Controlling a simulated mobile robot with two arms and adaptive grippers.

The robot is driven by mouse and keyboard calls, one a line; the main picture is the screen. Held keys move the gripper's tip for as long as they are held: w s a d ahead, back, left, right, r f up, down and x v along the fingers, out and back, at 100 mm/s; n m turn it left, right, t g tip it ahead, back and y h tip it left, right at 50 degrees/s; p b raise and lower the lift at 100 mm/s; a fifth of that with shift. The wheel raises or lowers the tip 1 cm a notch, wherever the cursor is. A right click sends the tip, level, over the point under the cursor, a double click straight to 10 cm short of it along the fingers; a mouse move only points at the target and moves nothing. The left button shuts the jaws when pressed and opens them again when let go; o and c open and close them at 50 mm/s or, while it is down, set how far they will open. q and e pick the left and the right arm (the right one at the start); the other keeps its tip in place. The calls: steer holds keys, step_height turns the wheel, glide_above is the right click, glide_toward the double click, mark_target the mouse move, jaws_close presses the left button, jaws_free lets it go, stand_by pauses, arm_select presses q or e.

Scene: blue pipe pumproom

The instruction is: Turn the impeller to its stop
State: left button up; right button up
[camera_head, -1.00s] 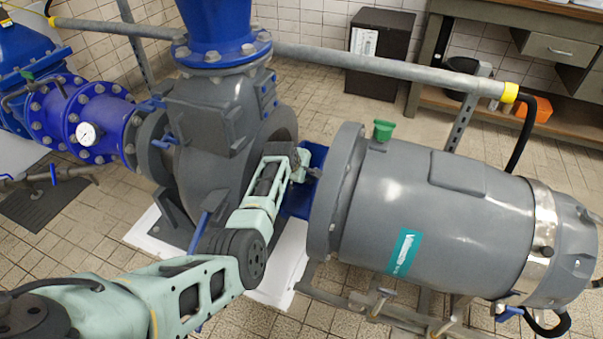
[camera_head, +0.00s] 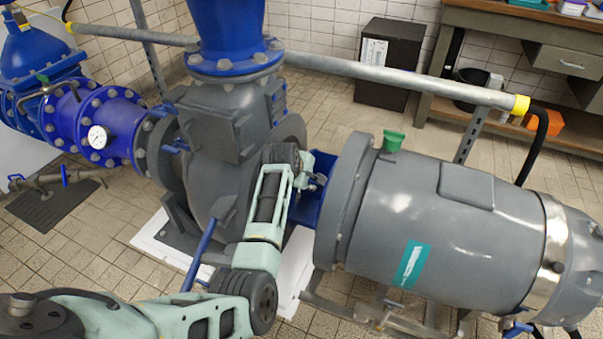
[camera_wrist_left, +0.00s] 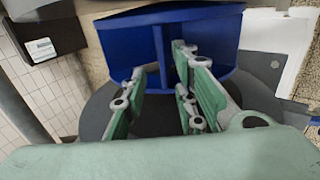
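The blue vaned part that I take to be the impeller (camera_head: 323,168) sits between the dark grey pump casing (camera_head: 218,130) and the grey motor (camera_head: 440,220). It fills the upper middle of the left wrist view (camera_wrist_left: 213,45), with a thin upright rib in its centre. My left gripper (camera_head: 308,180) is beside it, partly hidden by its own arm in the head view. In the left wrist view its fingers (camera_wrist_left: 160,92) are spread apart, one on each side of the rib. I see no clear contact. My right gripper is not in view.
A grey rail (camera_head: 400,80) runs across behind the pump and motor. A green cap (camera_head: 393,140) stands on the motor. Blue pipework with a gauge (camera_head: 98,137) is at the left. A black cabinet (camera_head: 397,62) and a workbench (camera_head: 545,45) stand behind on open tiled floor.

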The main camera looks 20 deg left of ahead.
arm_select(q)
steer(key=shift+v, duration=2.5)
